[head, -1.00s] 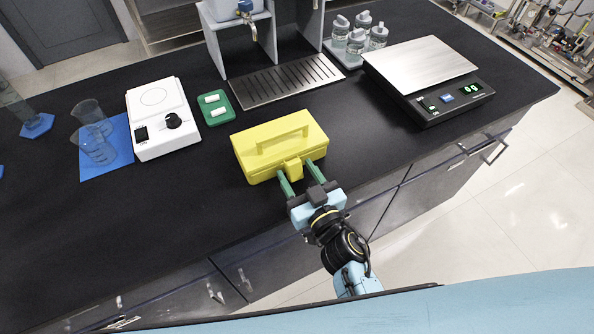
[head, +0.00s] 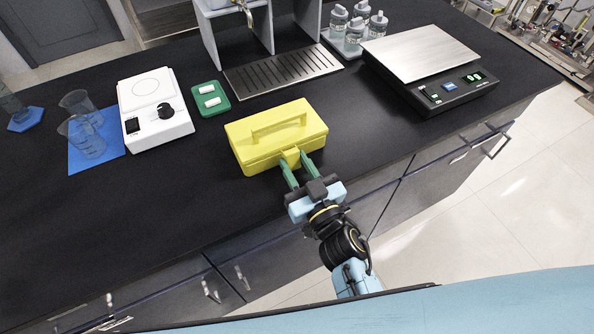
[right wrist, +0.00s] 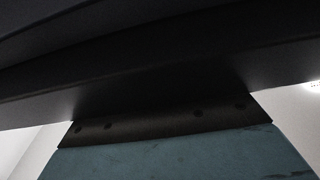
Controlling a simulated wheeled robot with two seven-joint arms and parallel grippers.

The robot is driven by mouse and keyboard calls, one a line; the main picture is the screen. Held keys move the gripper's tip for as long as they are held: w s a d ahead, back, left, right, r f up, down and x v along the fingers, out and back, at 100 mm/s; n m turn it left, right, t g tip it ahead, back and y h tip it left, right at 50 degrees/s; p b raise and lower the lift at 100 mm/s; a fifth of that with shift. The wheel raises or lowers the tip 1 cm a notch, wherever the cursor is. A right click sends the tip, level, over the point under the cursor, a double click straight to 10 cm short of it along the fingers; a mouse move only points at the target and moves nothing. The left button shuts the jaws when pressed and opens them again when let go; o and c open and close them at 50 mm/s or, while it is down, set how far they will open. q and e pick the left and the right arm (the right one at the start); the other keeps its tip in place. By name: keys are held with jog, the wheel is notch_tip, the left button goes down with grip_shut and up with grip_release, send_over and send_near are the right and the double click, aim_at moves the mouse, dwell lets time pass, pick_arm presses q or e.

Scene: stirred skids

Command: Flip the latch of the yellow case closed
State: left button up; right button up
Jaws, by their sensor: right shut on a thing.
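The yellow case (head: 262,127) stands on the black counter with its lid down and its handle on top. Its latch (head: 291,157) is a small yellow tab on the front face. My right gripper (head: 297,169) reaches the front of the case from below. Its two green fingers stand on either side of the latch and are shut on it. The right wrist view shows only dark surfaces and part of my own gripper, not the case or latch. My left gripper is not in view.
A white hotplate (head: 154,108) and a green tray (head: 209,99) with white pieces lie left of the case. A balance (head: 425,55) stands at the right, and a drip grate (head: 281,77) lies behind. The counter's front edge (head: 240,233) runs below the case.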

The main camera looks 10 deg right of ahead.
dwell(0.3)
jog(key=o, duration=1)
